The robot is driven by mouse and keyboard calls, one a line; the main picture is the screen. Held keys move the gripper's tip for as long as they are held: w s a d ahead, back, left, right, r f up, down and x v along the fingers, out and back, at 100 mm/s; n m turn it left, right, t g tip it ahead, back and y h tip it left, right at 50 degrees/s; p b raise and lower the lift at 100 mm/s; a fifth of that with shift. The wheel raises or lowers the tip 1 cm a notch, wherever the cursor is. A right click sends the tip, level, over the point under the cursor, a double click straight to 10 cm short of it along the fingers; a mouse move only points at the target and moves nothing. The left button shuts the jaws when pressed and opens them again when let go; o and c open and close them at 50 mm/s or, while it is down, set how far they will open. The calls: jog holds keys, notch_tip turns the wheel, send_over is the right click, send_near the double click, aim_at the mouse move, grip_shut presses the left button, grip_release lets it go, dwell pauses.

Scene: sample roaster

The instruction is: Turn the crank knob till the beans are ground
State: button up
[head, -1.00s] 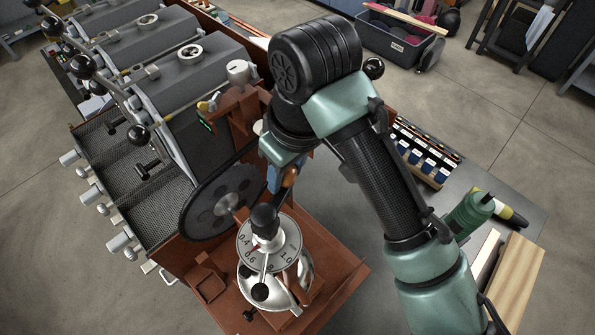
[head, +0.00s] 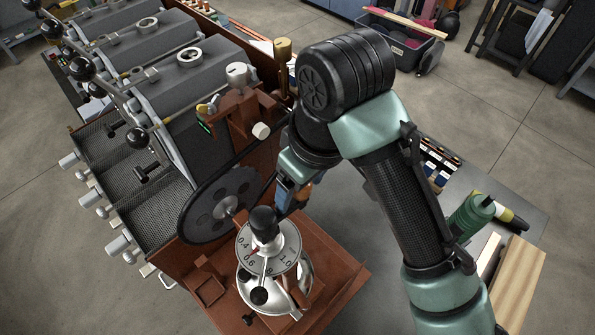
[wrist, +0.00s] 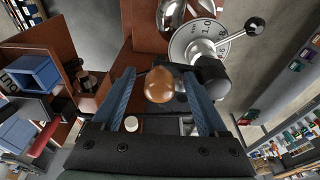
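The crank knob, a rounded orange-brown wooden knob (wrist: 158,86), shows between my gripper's (wrist: 160,76) two blue fingers in the wrist view. The fingers stand apart, with a gap visible on both sides of the knob. In the head view my gripper (head: 284,198) points down just behind the grinder dial (head: 270,255), and part of the brown knob (head: 305,191) shows at its right. The grinder has a silver body, a numbered dial and black ball-ended levers. The dial (wrist: 197,40) also shows in the wrist view. No beans are visible.
A large black flywheel (head: 219,206) with a belt is close left of my gripper. The grinder stands on a red-brown base (head: 335,268). Roaster drums (head: 205,75) stand behind at left. Wooden boards (head: 520,285) and a green tool (head: 470,215) lie at right.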

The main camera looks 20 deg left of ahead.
dwell(0.4)
jog(key=shift+r+p, duration=0.85)
jog(key=shift+r, duration=3.2)
jog(key=shift+a, duration=0.1)
jog(key=w+a+r+t+y+b, duration=0.1)
jog(key=w+a+t+y+b, duration=0.25)
jog(key=a, duration=0.25)
jog(key=w+a+r+m+t+y+b, duration=0.1)
jog(key=w+r+m+t+y+b, duration=0.1)
jog(key=r+t+y+b, duration=0.25)
jog(key=w+a+r+m+t+y+b, duration=0.1)
jog(key=w+r+t+b, duration=0.15)
jog(key=r+t, duration=0.4)
jog(key=s+d+r+m+t+h+b, duration=0.3)
jog(key=s+d+r+m+t+h, duration=0.1)
jog(key=d, duration=0.6)
jog(key=s+d+r+m+t+h+b, duration=0.3)
jog(key=d+m+t+h, duration=0.4)
jog(key=d, duration=0.3)
jog(key=shift+s+d+r+t+b, duration=0.2)
jog(key=shift+s+r+t+b, duration=0.15)
jog(key=shift+r+t+b, duration=0.25)
